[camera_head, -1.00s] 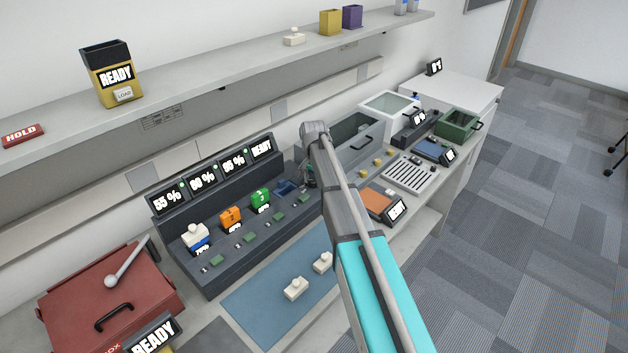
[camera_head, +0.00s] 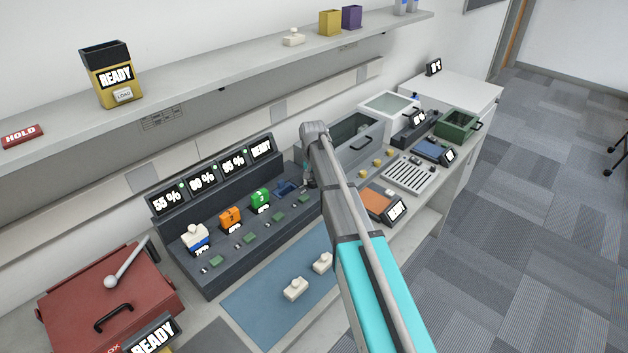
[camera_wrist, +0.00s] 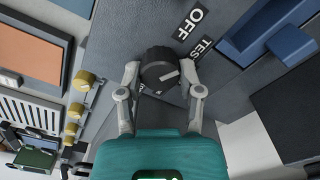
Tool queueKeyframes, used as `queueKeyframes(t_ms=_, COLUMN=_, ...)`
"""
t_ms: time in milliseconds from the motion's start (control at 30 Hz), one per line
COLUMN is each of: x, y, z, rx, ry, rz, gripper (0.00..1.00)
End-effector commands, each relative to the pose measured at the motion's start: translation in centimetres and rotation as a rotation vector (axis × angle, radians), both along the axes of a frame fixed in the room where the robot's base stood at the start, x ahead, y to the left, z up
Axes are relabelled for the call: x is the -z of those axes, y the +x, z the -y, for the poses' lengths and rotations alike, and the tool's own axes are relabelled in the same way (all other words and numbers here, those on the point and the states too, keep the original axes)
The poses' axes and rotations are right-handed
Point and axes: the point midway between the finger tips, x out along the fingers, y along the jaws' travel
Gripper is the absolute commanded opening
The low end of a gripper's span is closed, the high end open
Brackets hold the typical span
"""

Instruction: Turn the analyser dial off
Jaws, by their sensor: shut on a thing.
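The analyser dial is a dark round knob (camera_wrist: 160,68) with a light pointer mark, seen in the wrist view. The pointer mark is aimed to the right, toward the TEST label (camera_wrist: 200,50). The OFF label (camera_wrist: 189,24) is above that. My gripper (camera_wrist: 160,76) has one finger on each side of the knob and is shut on it. In the head view my arm hides the dial and most of the gripper.
A grey rack (camera_head: 222,258) with orange and green numbered units and displays stands left of my arm. A blue mat (camera_head: 262,300) holds two white blocks. A red box (camera_head: 75,300) with a lever is at the lower left. A shelf (camera_head: 200,82) runs above.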

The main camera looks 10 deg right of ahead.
Motion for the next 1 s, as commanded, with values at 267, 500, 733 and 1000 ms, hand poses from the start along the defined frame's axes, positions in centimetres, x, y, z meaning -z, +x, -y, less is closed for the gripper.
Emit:
queueKeyframes(t_ms=267, x=0.01, y=0.02, z=-0.08, rx=-0.238, ry=0.002, rz=0.0, gripper=0.0)
queueKeyframes(t_ms=500, x=0.01, y=0.01, z=-0.08, rx=-0.402, ry=0.002, rz=0.0, gripper=0.0)
queueKeyframes(t_ms=733, x=0.01, y=-0.01, z=-0.08, rx=-0.483, ry=0.002, rz=-0.001, gripper=0.0)
queueKeyframes(t_ms=1000, x=0.01, y=-0.02, z=-0.07, rx=-0.502, ry=0.001, rz=-0.001, gripper=0.0)
